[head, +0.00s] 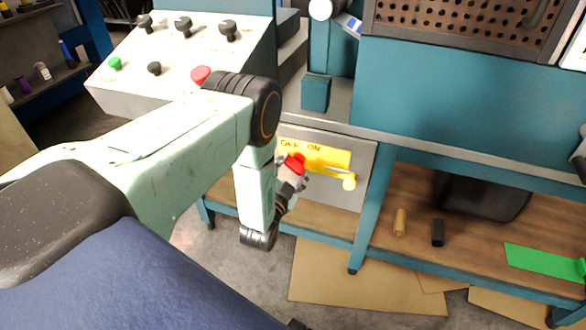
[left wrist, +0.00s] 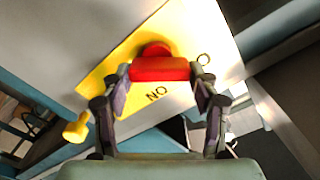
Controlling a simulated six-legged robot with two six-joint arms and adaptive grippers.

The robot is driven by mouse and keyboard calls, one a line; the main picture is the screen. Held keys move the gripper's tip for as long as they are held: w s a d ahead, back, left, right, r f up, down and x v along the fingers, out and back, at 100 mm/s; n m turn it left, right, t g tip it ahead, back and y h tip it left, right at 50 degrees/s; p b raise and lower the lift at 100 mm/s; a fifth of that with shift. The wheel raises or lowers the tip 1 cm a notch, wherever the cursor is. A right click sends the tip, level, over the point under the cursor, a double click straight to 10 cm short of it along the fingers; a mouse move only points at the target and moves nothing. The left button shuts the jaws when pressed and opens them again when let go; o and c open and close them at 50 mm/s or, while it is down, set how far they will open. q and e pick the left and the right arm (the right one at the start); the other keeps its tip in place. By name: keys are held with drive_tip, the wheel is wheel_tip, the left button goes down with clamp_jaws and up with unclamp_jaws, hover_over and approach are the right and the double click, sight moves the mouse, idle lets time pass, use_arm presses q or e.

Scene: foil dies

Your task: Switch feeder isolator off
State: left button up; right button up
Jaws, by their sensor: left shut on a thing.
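The feeder isolator is a yellow plate (head: 325,157) lettered OFF and ON, on a grey panel under the bench. Its red handle (head: 294,163) shows at the plate's left part, below the lettering. My left gripper (head: 292,174) is at the handle and partly hides it. In the left wrist view the fingers (left wrist: 162,76) are shut on the red handle (left wrist: 160,69), one at each end of its bar. The plate (left wrist: 108,78) lies behind it, with its letters upside down. Which mark the handle points to I cannot tell. My right gripper is not in view.
A yellow knobbed piece (head: 348,182) sticks out at the plate's lower right; it also shows in the left wrist view (left wrist: 75,130). A sloped control console (head: 150,85) stands at upper left. A shelf (head: 470,240) holds small items at right. Cardboard (head: 360,280) lies on the floor.

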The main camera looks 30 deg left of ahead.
use_arm(q)
drive_tip(key=n, duration=0.4)
drive_tip(key=shift+a, duration=0.1)
drive_tip(key=shift+s+a+f+n, duration=0.1)
drive_tip(key=shift+n, duration=1.5)
drive_tip(key=o, duration=1.1)
drive_tip(key=shift+o, duration=0.2)
drive_tip(key=v, duration=1.2)
